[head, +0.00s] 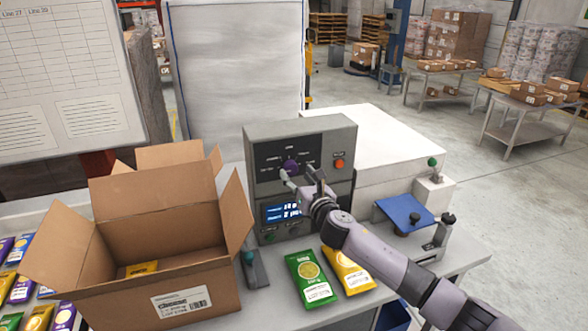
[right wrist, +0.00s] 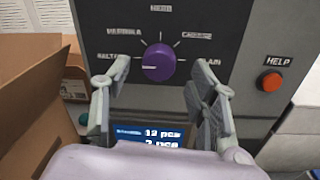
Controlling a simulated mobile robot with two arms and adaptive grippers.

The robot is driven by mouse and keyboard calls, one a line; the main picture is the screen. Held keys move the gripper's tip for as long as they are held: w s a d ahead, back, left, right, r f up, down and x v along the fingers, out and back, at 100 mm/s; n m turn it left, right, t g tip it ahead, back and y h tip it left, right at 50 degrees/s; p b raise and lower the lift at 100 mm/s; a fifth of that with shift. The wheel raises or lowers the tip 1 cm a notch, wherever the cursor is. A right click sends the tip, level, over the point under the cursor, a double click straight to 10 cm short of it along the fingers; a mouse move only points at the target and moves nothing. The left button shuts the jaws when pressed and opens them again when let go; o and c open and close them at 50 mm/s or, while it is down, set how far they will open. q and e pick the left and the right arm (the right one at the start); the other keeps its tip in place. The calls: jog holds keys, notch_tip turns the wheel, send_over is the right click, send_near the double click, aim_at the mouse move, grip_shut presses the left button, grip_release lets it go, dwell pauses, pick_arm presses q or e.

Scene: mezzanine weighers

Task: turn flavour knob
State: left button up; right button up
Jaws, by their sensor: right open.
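The purple flavour knob (head: 291,166) is on the dark upper panel of the grey control box (head: 262,132). In the right wrist view the knob (right wrist: 158,62) has a white pointer mark toward its left side, near the leftmost label. Several labels ring it, partly readable. My right gripper (head: 300,176) is in front of the panel, open, with one finger to each side of the knob and slightly below it in the right wrist view (right wrist: 156,85). I cannot tell whether the fingers touch the knob. My left gripper is not in view.
An orange HELP button (right wrist: 271,82) is right of the knob. A lit blue display (right wrist: 150,134) lies below it. An open cardboard box (head: 150,240) stands left of the control box. Green (head: 311,279) and yellow (head: 348,272) packets lie in front. A blue plate (head: 404,212) is at right.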

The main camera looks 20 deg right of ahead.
aim_at(293, 169)
jog(key=shift+w+a, duration=0.15)
jog(key=shift+w, duration=1.4)
jog(key=shift+c, duration=0.3)
jog(key=c, duration=1.1)
